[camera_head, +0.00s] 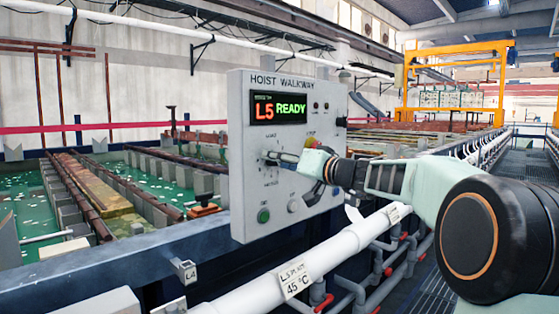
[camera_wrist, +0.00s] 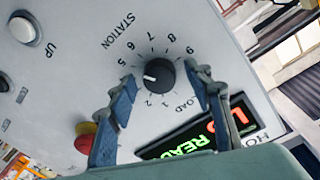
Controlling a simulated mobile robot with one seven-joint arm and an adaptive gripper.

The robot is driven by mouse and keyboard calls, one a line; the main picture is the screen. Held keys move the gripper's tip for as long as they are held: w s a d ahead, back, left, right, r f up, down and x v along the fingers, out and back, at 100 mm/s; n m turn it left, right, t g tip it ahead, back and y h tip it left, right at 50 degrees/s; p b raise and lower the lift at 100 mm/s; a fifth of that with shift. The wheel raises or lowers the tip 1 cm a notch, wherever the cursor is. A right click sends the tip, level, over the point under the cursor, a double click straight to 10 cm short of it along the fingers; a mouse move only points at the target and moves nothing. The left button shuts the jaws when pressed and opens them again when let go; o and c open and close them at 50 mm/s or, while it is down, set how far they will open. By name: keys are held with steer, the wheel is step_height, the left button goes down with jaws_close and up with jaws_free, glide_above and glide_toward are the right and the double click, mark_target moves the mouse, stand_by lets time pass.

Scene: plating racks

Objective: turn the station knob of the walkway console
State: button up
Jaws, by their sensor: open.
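The walkway console (camera_head: 240,110) is an upright grey panel headed HOIST WALKWAY. Its display (camera_head: 278,107) reads L5 READY and also shows in the wrist view (camera_wrist: 190,140). The station knob (camera_wrist: 160,74) is round and black with a white pointer aimed left in the wrist view. Numbers and LOAD ring it; a finger covers part of the scale near the pointer. My gripper (camera_wrist: 160,72) is open, its blue-padded fingers on either side of the knob, apart from it in the picture.
A red and yellow stop button (camera_head: 310,142) is close to my gripper. A green button (camera_head: 264,215) and the white UP button (camera_wrist: 25,29) are also on the panel. A white pipe (camera_head: 340,245) runs below. Green tanks (camera_head: 25,195) lie left, a walkway (camera_head: 520,165) right.

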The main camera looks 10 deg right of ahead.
steer(key=c, duration=1.2)
steer(key=shift+o, duration=0.2)
steer(key=shift+m, duration=0.4)
steer(key=shift+w+d+r+m+g+y+p, duration=0.1)
steer(key=shift+m+g+y+p, duration=0.25)
steer(key=shift+m+p, duration=3.55)
steer(key=shift+w+r+m+g+y+p, duration=0.15)
steer(key=shift+m+g+p, duration=0.45)
steer(key=shift+m, duration=6.4)
steer(key=shift+s+f+t, duration=0.1)
steer(key=shift+f+t, duration=0.05)
steer(key=shift+t, duration=0.1)
